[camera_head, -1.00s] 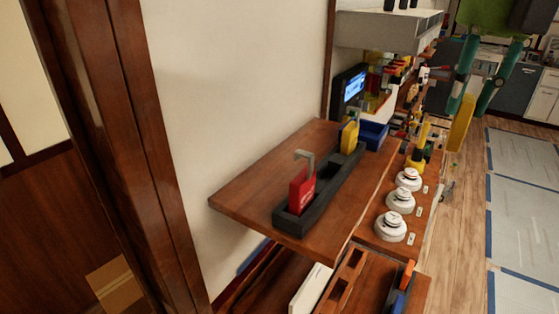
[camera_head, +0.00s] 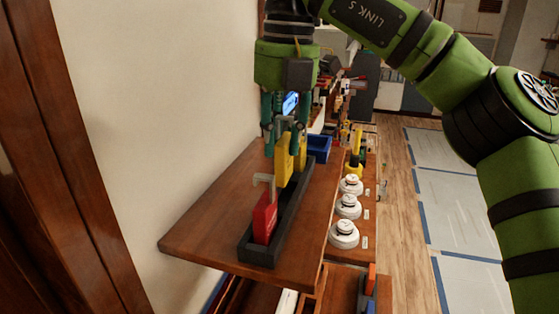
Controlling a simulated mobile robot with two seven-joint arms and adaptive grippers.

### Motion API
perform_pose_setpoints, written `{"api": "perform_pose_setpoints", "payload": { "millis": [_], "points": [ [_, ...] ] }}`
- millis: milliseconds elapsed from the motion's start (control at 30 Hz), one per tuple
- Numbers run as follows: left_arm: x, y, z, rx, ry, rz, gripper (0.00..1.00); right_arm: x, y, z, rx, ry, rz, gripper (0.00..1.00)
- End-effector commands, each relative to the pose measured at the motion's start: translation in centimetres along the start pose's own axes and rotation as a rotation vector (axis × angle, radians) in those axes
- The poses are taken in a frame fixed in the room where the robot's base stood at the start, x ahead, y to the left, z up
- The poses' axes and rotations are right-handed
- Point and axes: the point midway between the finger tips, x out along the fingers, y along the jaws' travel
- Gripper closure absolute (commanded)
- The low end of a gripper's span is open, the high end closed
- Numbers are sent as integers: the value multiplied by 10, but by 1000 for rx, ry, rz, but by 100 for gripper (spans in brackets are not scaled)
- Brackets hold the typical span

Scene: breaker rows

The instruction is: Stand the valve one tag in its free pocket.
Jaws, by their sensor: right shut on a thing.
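My right gripper (camera_head: 283,145) is shut on a yellow tag, taken as the valve one tag (camera_head: 283,164), and holds it upright over the black pocketed rack (camera_head: 262,255). The tag is over the rack's middle; I cannot tell whether its lower edge is inside the pocket. A red tag (camera_head: 264,217) with a grey hook stands in the rack's near pocket. Another yellow tag (camera_head: 301,152) stands at the far end, partly hidden behind the gripper and held tag. My left gripper is not in view.
The rack sits on a wooden shelf (camera_head: 205,228). A blue bin (camera_head: 319,147) stands behind it. Several white round devices (camera_head: 344,235) line the lower board at right. A pale wall is close at left. The shelf's left part is clear.

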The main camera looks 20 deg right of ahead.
Motion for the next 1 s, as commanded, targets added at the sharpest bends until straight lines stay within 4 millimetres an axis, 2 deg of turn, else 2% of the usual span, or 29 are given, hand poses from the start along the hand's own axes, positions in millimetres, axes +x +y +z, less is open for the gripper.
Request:
{"api": "perform_pose_setpoints", "payload": {
  "millis": [100,367,767,800,833,867,1000],
  "points": [
    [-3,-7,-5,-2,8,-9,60,8,1,0,0,0,-2,100],
    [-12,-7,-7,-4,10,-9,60,38,-2,0,1,0,1,100],
    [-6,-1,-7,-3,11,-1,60,46,-2,0,2,-1,2,100],
    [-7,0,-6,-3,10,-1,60,45,-2,0,2,-1,2,64],
    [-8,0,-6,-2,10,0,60,44,-2,0,2,-1,2,52],
    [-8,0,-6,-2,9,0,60,44,-2,0,2,-1,2,48],
    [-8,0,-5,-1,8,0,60,44,-2,0,2,-1,1,48]
  ]
}}
